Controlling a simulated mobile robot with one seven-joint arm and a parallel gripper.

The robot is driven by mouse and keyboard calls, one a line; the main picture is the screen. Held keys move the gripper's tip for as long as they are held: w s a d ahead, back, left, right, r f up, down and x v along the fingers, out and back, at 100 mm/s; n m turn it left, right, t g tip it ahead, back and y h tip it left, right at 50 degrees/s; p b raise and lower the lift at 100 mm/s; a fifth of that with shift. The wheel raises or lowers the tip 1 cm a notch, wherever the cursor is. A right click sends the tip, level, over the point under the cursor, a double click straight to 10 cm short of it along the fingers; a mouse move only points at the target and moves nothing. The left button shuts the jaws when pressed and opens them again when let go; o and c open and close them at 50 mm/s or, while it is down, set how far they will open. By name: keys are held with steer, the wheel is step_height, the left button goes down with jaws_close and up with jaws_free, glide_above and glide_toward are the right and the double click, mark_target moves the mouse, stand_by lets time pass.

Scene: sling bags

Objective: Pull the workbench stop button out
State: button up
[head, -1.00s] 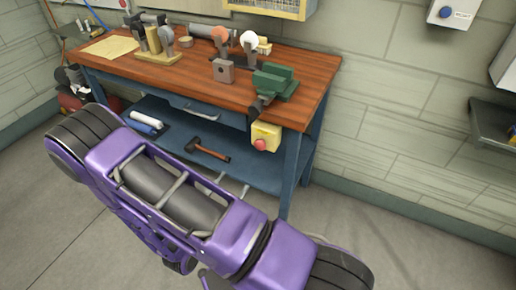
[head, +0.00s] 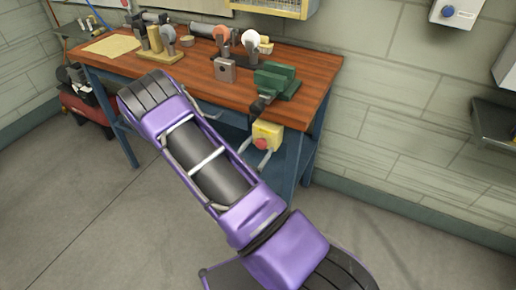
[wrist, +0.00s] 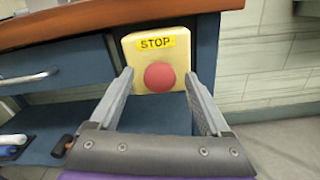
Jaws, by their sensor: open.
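The stop button (wrist: 160,76) is a red round knob on a yellow box (wrist: 188,50) with a "STOP" label, fixed at the front of the workbench (head: 212,75) under its top edge. In the head view the red button (head: 261,143) shows at the bench's right end, beyond my arm. My gripper (wrist: 163,88) is open and empty in the wrist view, with one finger left and one right of the button. The button appears between the fingertips; I cannot tell how much depth separates them. In the head view the gripper's grey fingers (head: 254,157) show just below the box.
A green vise (head: 276,82) is mounted on the bench top above the box. A drawer handle (wrist: 30,78) and a blue lower shelf (wrist: 60,150) lie left of the box. The floor to the right is open. Other tools stand on the bench.

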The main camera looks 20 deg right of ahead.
jaws_close()
stand_by(0.4)
